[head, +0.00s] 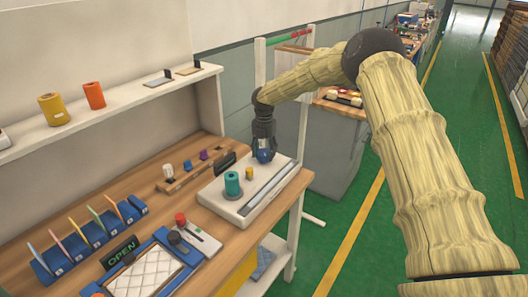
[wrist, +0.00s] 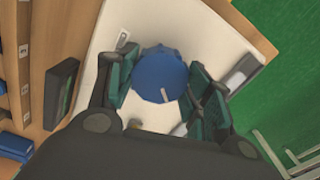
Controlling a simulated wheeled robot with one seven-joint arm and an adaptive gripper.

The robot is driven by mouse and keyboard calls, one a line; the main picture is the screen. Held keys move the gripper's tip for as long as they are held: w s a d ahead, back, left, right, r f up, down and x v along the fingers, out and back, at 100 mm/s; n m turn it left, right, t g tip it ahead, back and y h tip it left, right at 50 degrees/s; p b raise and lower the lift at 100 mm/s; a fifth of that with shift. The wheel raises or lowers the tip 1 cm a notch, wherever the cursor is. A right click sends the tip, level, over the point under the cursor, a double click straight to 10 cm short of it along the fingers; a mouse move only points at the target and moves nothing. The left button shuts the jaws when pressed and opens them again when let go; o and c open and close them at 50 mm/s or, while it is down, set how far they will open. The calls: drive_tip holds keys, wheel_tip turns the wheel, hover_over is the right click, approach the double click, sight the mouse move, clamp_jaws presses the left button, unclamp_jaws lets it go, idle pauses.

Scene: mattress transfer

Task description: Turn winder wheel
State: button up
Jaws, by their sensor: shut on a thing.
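The winder wheel (wrist: 160,75) is a blue, ridged round knob with a small pale mark near its edge. In the head view the blue wheel (head: 264,155) sits at the far end of a white winder base (head: 214,191). My gripper (head: 264,150) reaches down over it from above. In the wrist view the green-padded fingers of my gripper (wrist: 160,88) close on the wheel from both sides. A teal spool (head: 232,183) and a small yellow piece (head: 249,173) stand on the same base, nearer the front.
A wooden peg rack (head: 187,178) and a dark upright block (head: 225,161) stand left of the winder. A blue holder with coloured cards (head: 88,240), an OPEN sign (head: 119,252) and a blue-framed tray (head: 150,275) fill the front. A shelf (head: 120,97) runs above.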

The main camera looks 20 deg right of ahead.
sight(265, 152)
drive_tip(key=shift+w+d+r+n, duration=0.1)
drive_tip(key=shift+n, duration=0.75)
drive_tip(key=shift+w+d+r+n, duration=0.1)
drive_tip(key=shift+n, duration=0.75)
drive_tip(key=shift+a, duration=0.1)
drive_tip(key=o, duration=1)
drive_tip(key=shift+s, duration=0.1)
drive_tip(key=shift+f, duration=0.15)
wheel_tip(265, 152, up, 12)
